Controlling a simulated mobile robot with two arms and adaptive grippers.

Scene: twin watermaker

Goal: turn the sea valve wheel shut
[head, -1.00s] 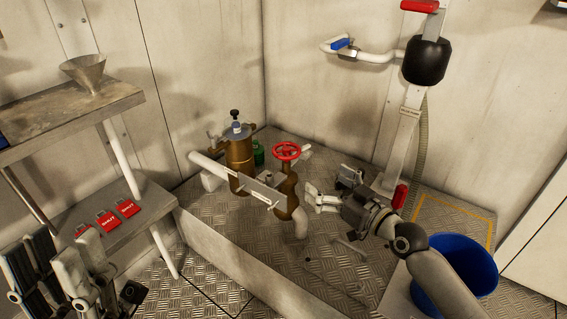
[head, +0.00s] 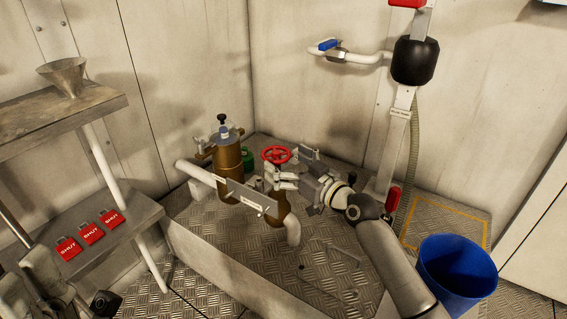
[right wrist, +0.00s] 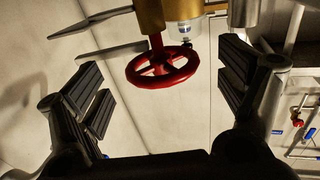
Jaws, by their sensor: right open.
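The red sea valve wheel (head: 277,156) sits on top of a brass valve body (head: 279,207) in the pipe run on the raised metal platform. My right gripper (head: 290,172) is open right beside the wheel, on its right. In the right wrist view the wheel (right wrist: 162,69) appears between the spread fingers of the right gripper (right wrist: 165,88), with a visible gap on both sides. No finger clearly touches the rim. Part of my left arm shows at the lower left edge of the head view; its finger opening is not clear.
A brass strainer (head: 227,157) stands left of the valve, with a green container (head: 248,158) behind. A blue bucket (head: 457,267) is at right. Red SHUT tags (head: 92,233) lie on the lower shelf (head: 140,215). A funnel (head: 65,75) stands above.

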